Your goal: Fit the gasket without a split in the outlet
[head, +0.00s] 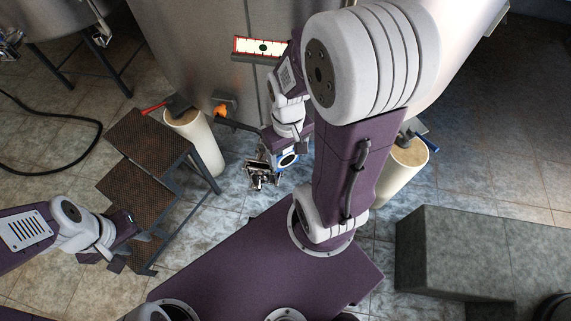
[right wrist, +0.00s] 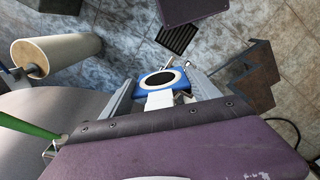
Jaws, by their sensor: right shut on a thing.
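My right gripper (head: 265,176) is in front of the big steel tank, low in the middle of the head view. In the right wrist view its jaws (right wrist: 161,88) are shut on a blue piece with a white ring and a dark round centre, which I take for the gasket (right wrist: 178,92). Whether it is split cannot be made out. An orange-handled fitting (head: 220,110) sits low on the tank, left of my right gripper and apart from it; it may be the outlet. My left gripper (head: 125,252) is at the lower left, beside the steps; its jaws are unclear.
Brown steps (head: 150,145) stand at left. Another pale cylinder (head: 402,175) with a blue-handled item is at right. A grey block (head: 470,250) fills the lower right.

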